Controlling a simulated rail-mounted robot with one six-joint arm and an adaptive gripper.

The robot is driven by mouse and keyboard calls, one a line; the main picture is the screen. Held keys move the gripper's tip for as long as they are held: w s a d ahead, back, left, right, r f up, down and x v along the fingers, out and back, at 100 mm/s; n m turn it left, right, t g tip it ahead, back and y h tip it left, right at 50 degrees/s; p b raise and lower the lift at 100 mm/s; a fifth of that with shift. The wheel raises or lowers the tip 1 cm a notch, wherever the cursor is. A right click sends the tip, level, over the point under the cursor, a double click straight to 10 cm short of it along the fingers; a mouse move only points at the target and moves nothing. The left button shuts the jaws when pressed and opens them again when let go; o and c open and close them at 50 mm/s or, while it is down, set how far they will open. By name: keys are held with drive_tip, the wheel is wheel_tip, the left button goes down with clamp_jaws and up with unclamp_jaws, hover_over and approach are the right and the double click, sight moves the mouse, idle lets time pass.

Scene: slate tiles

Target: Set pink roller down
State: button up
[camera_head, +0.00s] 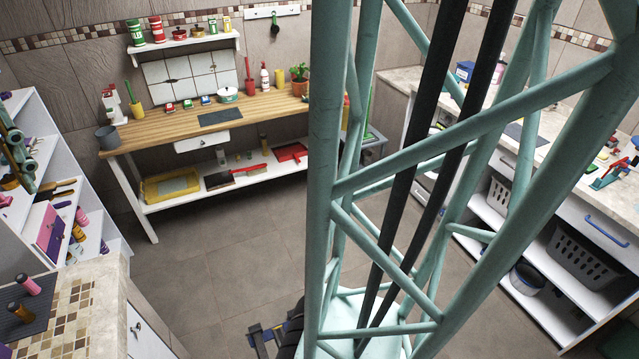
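A pink roller (28,284) rests on a dark mat (38,300) on the tiled counter (85,310) at the lower left. A brown and orange roller (20,312) is just in front of it on the same mat. A greenish metal piece shows at the left picture edge above the counter; it may be part of my arm. I make out no gripper fingers there, so my gripper is not visible. Nothing is seen touching the pink roller.
My green lattice column hides much of the middle and right. White shelves (75,180) at the left hold more small pink, purple and yellow items. A wooden workbench (165,128) stands at the back wall. A long counter (550,140) runs along the right. The floor (230,265) between is clear.

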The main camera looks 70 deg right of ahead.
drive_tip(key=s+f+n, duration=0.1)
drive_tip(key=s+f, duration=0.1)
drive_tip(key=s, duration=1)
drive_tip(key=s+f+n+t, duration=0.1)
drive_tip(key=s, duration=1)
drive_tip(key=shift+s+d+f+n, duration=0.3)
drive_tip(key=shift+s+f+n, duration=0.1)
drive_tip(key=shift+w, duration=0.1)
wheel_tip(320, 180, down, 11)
drive_tip(key=b, duration=1.1)
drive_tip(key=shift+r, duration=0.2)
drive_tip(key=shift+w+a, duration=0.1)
